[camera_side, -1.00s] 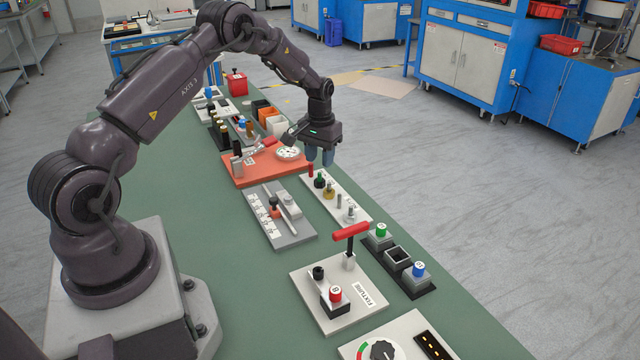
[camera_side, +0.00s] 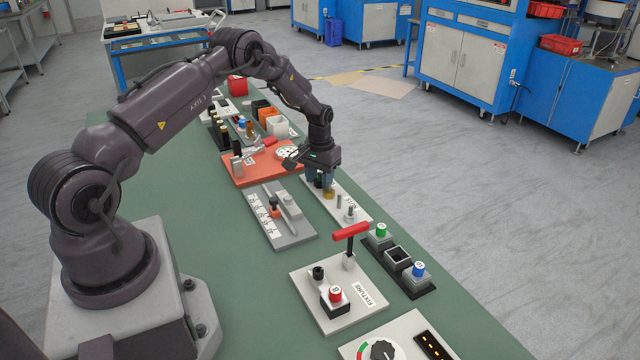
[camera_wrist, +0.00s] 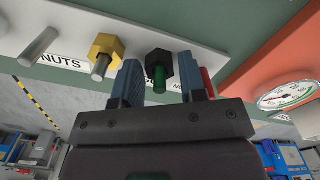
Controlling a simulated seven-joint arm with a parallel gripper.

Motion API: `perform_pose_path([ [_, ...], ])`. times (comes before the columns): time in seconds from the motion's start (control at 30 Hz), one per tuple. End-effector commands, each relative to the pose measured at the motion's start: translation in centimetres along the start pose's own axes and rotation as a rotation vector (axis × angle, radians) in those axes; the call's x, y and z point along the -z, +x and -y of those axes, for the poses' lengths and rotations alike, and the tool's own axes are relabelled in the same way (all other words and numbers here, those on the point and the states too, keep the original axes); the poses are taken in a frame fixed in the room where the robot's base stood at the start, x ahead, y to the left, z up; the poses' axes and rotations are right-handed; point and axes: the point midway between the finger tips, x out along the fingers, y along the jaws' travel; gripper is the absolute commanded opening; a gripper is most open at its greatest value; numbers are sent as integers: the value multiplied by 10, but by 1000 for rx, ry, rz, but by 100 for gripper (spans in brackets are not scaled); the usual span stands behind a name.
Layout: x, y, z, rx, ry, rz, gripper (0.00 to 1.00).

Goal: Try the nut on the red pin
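The white nut board (camera_side: 357,214) lies below my gripper (camera_side: 320,178). In the wrist view, my gripper's two blue fingers (camera_wrist: 158,76) stand on either side of a black hex nut (camera_wrist: 158,62) on a green pin (camera_wrist: 159,82). Gaps show beside the nut, so the fingers look open around it. The red pin (camera_wrist: 207,82) shows just right of the right finger, partly hidden by it. A gold nut (camera_wrist: 106,47) sits on a metal pin left of the fingers; it also shows in the side view (camera_side: 329,193). In the side view my fingers hide the red pin.
A bare grey pin (camera_wrist: 38,47) stands farther left on the board. An orange panel with a white dial (camera_wrist: 287,95) lies close on the other side. A fixture plate with a red T-handle (camera_side: 351,231) stands nearer the side camera.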

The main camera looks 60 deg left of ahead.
Motion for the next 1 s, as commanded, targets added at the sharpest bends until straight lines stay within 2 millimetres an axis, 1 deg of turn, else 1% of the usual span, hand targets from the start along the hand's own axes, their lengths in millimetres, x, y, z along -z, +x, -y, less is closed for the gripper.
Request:
perform_pose_path([
  [0.07, 0, 0, 0, 0, 0, 0, 38],
  [0.1, 0, 0, 0, 0, 0, 0, 36],
  [0.17, 0, 0, 0, 0, 0, 0, 22],
  [0.2, 0, 0, 0, 0, 0, 0, 13],
  [0.23, 0, 0, 0, 0, 0, 0, 8],
  [0.27, 0, 0, 0, 0, 1, 0, 8],
  [0.3, 0, 0, 0, 0, 1, 0, 5],
  [0.47, 0, -2, 0, 0, 1, -1, 5],
  [0.9, 0, -22, 0, 0, 1, -1, 5],
  [1.0, 0, -24, 0, 0, 1, 0, 5],
])
